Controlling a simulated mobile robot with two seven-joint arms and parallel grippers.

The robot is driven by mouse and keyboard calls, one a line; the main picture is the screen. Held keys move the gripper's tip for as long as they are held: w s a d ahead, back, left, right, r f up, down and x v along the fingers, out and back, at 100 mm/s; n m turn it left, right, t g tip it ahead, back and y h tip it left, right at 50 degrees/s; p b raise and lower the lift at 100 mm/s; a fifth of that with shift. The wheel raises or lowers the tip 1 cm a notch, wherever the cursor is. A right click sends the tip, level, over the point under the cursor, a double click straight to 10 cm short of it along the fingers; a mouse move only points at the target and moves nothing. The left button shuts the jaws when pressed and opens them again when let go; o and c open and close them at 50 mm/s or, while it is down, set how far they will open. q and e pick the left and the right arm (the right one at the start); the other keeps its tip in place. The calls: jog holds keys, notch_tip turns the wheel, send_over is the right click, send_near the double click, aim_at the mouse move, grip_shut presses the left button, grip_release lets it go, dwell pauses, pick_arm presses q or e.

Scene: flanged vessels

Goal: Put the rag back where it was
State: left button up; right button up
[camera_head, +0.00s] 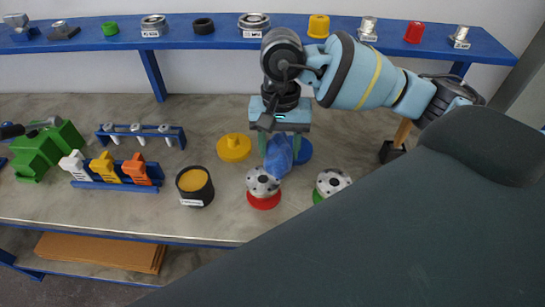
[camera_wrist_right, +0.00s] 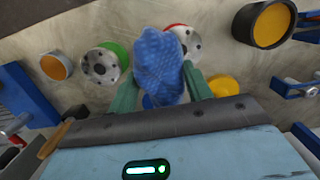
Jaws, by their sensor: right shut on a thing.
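The blue rag (camera_head: 279,160) hangs crumpled between the fingers of my right gripper (camera_head: 281,148), which is shut on it. In the right wrist view, the rag (camera_wrist_right: 158,65) bulges out beyond the green fingers of the gripper (camera_wrist_right: 163,90). The rag's lower end is close to the grey flanged vessel with the red base (camera_head: 263,184) and partly covers it in the wrist view. I cannot tell whether they touch. My left gripper is not in view.
A flanged vessel with a green base (camera_head: 332,182) stands to the right. A yellow disc (camera_head: 234,147), a partly hidden blue disc (camera_head: 304,152) and a black container (camera_head: 195,187) are nearby. Racks with tools stand left. A blue shelf (camera_head: 225,40) with parts runs behind.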

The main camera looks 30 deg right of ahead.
aim_at(271, 164)
jog(key=f+n, duration=0.1)
jog(key=n, duration=0.1)
jog(key=a+f+n, duration=0.1)
jog(key=n, duration=0.1)
jog(key=a+f+n, duration=0.1)
jog(key=f+n, duration=0.1)
jog(key=shift+s+a+n+h, duration=0.1)
jog(key=shift+s+n+h, duration=0.2)
jog(key=shift+n+h, duration=0.1)
